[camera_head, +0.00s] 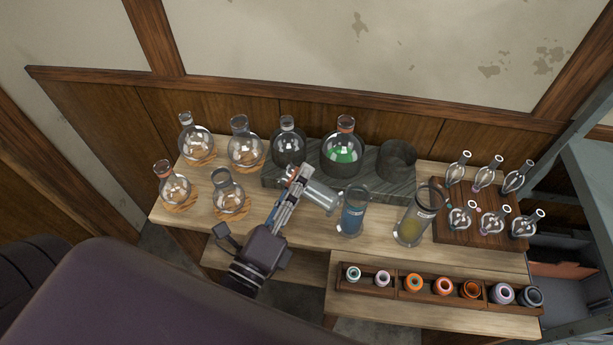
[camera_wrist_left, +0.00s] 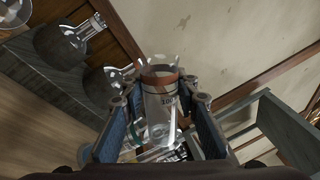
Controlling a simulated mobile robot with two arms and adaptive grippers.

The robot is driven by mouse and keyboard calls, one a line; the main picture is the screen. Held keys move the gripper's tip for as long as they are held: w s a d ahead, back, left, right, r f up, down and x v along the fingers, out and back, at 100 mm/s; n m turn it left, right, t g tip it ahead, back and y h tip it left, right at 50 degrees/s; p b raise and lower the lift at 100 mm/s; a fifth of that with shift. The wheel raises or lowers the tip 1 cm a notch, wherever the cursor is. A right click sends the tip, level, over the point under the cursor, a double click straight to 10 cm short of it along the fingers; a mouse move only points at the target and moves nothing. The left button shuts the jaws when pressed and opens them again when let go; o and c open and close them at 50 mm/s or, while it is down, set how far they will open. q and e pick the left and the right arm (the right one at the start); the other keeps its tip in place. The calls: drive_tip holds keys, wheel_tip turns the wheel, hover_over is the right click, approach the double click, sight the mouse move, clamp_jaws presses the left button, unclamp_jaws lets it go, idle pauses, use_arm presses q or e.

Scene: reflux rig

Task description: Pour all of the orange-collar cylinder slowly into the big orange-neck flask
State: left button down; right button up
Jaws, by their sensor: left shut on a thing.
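My left gripper (camera_head: 292,190) is shut on a clear glass cylinder (camera_head: 321,196). The cylinder is strongly tilted, its mouth end toward the upper left and its base to the lower right. In the left wrist view the cylinder (camera_wrist_left: 160,105) stands between both fingers, with an orange-brown collar near its mouth. It looks clear; I cannot make out liquid in it. The big flask with the orange-red neck (camera_head: 344,143) stands on the dark stone block, with green liquid inside. The held cylinder is in front of and left of this flask, apart from it. My right gripper is not in view.
A blue-filled cylinder (camera_head: 352,213) stands just right of the held one, a yellow-filled cylinder (camera_head: 410,225) further right. Several clear flasks stand at left and behind. An empty dark mantle (camera_head: 397,160) sits on the block. A rack of small flasks (camera_head: 452,234) is at right.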

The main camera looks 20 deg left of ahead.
use_arm(q)
drive_tip(key=shift+w+d+f+h, duration=0.1)
drive_tip(key=shift+w+d+h, duration=0.15)
drive_tip(key=shift+w+d, duration=0.25)
drive_tip(key=shift+w+d+f+h, duration=0.1)
drive_tip(key=shift+w+d+h, duration=0.2)
drive_tip(key=shift+w, duration=0.3)
drive_tip(key=w+d+m+h+p, duration=0.1)
drive_tip(key=w+d+h, duration=0.1)
drive_tip(key=w, duration=0.7)
drive_tip(key=w+d+m+g+h+p, duration=0.1)
drive_tip(key=w+d, duration=0.3)
drive_tip(key=w, duration=0.5)
drive_tip(key=shift+w+d+m+h, duration=0.15)
drive_tip(key=shift+m+h, duration=0.6)
drive_tip(key=shift+m, duration=0.05)
